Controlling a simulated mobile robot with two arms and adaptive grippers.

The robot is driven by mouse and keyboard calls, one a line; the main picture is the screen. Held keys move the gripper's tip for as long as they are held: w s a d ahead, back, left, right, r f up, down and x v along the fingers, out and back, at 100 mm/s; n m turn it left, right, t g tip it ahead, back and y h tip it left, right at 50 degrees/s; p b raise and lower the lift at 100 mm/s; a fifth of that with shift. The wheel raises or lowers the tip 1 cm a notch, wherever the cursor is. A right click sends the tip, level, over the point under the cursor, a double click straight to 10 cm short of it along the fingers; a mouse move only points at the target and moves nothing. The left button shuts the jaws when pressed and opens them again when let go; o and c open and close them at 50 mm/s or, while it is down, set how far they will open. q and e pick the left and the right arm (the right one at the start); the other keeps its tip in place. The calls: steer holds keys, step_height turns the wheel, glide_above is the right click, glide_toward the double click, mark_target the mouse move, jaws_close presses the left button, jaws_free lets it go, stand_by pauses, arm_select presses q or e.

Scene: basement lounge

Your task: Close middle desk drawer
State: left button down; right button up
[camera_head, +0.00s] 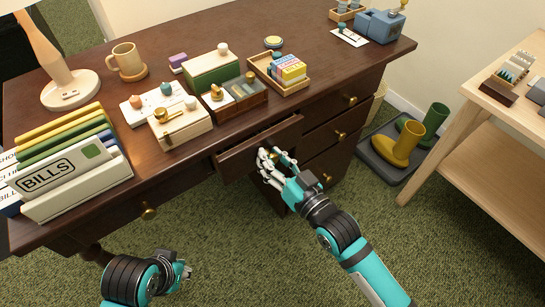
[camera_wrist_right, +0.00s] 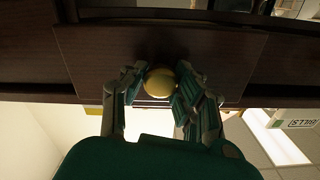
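The middle desk drawer (camera_head: 240,153) stands partly pulled out from under the front of the dark wood desk (camera_head: 120,203). Its front panel also fills the upper part of the right wrist view (camera_wrist_right: 100,60). My right gripper (camera_head: 268,160) is at the drawer front. In the right wrist view its fingers close in from both sides on the round brass drawer knob (camera_wrist_right: 160,81) and appear to touch it. The fingers mostly hide the knob in the head view. My left gripper (camera_head: 184,270) is low at the front left, away from the desk; its finger opening is unclear.
Side drawers with brass knobs (camera_head: 351,100) are to the right. The desktop holds a BILLS file box (camera_head: 80,185), a mug (camera_head: 127,61), a lamp and trays. Green carpet lies clear in front.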

jaws_close()
steer(key=x, duration=0.4)
steer(key=shift+w+p, duration=0.15)
steer(key=shift+p, duration=0.2)
steer(key=o, duration=0.7)
jaws_free()
steer(key=shift+c, duration=0.2)
